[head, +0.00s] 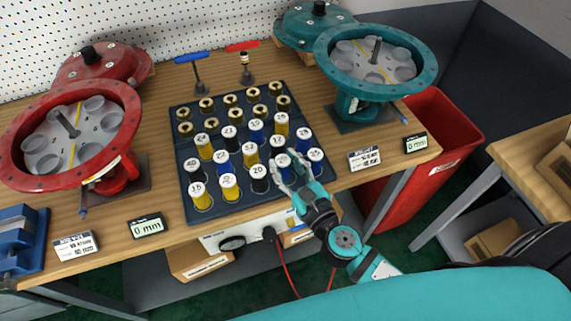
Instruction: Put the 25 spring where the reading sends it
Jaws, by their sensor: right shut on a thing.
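My right gripper (291,175) is shut on a white-capped spring (282,160) in the front right part of the dark tray (190,214); its number is too small to read surely, and its body is partly hidden by the fingers. Other white-capped springs, yellow, blue and black, stand in rows around it. I cannot tell surely which cap reads 25. A red actuator housing (20,175) stands open at left and a teal one (325,62) at right, each with empty round seats inside. The left display (147,227) and right display (415,144) both read 0 mm. My left gripper is not in view.
Brass-coloured pieces (231,99) fill the tray's back rows. Behind it stand a blue-handled tool (191,58) and a red-handled tool (242,46). Small cards lie by the left (75,245) and right (364,157) displays. A red bin (432,125) stands beside the bench.

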